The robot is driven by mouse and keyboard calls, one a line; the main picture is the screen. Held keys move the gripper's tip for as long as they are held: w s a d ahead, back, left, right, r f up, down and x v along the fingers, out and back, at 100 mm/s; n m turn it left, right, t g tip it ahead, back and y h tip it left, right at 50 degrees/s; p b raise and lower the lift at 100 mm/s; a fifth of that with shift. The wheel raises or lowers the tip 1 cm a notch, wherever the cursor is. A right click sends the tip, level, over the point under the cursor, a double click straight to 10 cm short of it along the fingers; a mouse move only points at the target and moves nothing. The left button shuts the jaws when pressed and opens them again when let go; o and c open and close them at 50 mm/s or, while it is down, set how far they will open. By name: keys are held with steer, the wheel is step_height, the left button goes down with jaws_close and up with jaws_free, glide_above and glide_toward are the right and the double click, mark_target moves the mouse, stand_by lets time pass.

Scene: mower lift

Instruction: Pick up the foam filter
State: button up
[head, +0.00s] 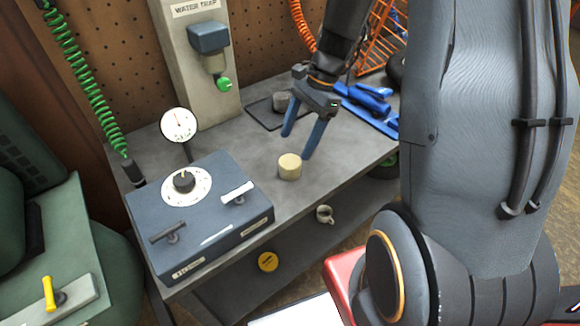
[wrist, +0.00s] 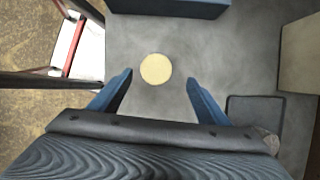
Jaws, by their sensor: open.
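The foam filter (head: 290,167) is a short, pale yellow cylinder standing on the grey bench top. In the wrist view the foam filter (wrist: 156,69) shows as a round disc, slightly beyond the fingertips and roughly centred between them. My gripper (head: 303,145) has two blue fingers, spread apart and empty. In the head view it hangs above the bench, close to the filter on its upper right side. In the wrist view my gripper (wrist: 158,76) has open space between its fingers. The exact height of the fingertips over the bench is hard to tell.
A blue-grey control box (head: 200,215) with a dial and levers stands left of the filter, with a round gauge (head: 179,124) behind. A dark square mat (head: 262,113) holds a grey cylinder (head: 281,101). Blue tools (head: 368,100) lie at right. A cup (head: 325,214) sits lower down.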

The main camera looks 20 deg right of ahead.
mark_target(291, 160)
steer(key=x, duration=0.2)
steer(key=shift+a+f, duration=0.15)
steer(key=shift+f, duration=0.1)
steer(key=p+x, duration=0.1)
steer(key=x, duration=0.1)
steer(key=p+x, duration=0.1)
steer(key=shift+s+f, duration=0.4)
steer(key=shift+s, duration=0.05)
steer(key=shift+a+f, duration=0.15)
steer(key=shift+f, duration=0.5)
steer(key=c, duration=1.1)
